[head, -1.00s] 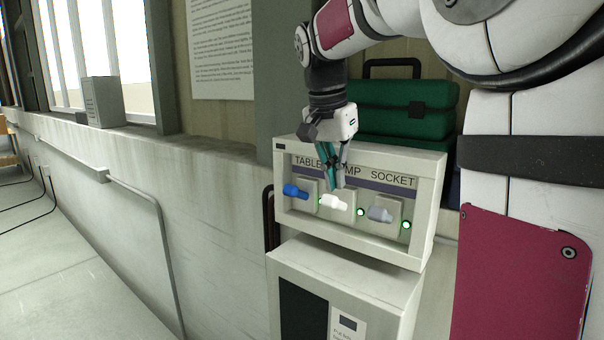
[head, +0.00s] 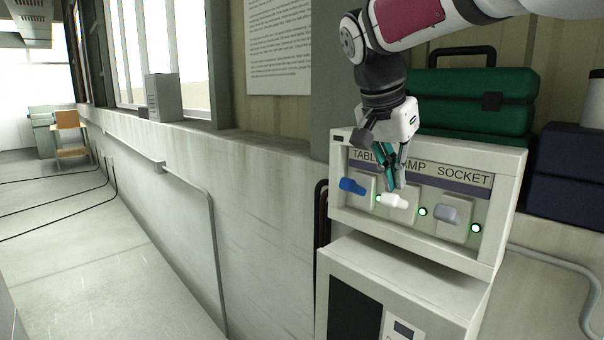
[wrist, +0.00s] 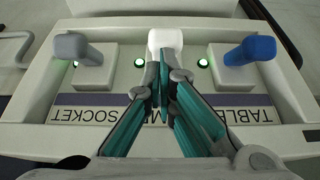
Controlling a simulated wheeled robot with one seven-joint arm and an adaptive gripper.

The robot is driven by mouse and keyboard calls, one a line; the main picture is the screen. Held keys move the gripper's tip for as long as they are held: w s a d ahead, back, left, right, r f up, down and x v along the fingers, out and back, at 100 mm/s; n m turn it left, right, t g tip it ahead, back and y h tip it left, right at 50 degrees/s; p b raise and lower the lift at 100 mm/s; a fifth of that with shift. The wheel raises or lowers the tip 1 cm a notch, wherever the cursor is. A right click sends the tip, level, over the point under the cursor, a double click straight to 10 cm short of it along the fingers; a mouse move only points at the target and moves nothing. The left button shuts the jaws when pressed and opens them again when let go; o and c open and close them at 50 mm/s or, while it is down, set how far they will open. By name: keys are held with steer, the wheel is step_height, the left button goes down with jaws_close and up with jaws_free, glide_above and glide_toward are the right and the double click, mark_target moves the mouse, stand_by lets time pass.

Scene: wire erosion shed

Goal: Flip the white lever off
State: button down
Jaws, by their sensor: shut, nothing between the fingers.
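The white lever (head: 393,201) is the middle one of three on the light grey switch panel (head: 345,215), under lettering that ends in "MP". It points out from its plate, with a lit green lamp (head: 422,212) on its right. In the wrist view the white lever (wrist: 165,41) is at the top centre. My gripper (head: 398,184) is shut and empty, with its fingertips just above the white lever. In the wrist view my gripper (wrist: 160,65) partly covers the lever's lower part; I cannot tell whether it touches.
A blue lever (head: 352,186) under "TABLE" and a grey lever (head: 446,213) under "SOCKET" flank the white one closely. Lit green lamps are beside them too. A green case (head: 470,105) stands behind the panel. A grey cabinet (head: 400,275) is below. Floor at left is open.

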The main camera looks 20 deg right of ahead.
mark_target(389, 202)
steer(key=shift+s+a+f+t+h+b, duration=0.15)
steer(key=shift+a+f+h+b, duration=0.4)
steer(key=shift+b, duration=0.8)
steer(key=shift+a+f+t+h+b, duration=0.25)
steer(key=shift+f+h+b, duration=0.35)
steer(key=shift+b, duration=0.7)
steer(key=h+b, duration=0.1)
steer(key=b, duration=0.1)
steer(key=f+h+b, duration=0.1)
steer(key=b, duration=0.2)
steer(key=a+t+h+b, duration=0.1)
steer(key=b, duration=0.2)
steer(key=shift+s+f, duration=0.25)
steer(key=shift+s, duration=0.05)
steer(key=shift+s+r, duration=0.1)
steer(key=shift+r, duration=0.15)
steer(key=shift+w+d+r, duration=0.3)
steer(key=shift+d, duration=0.35)
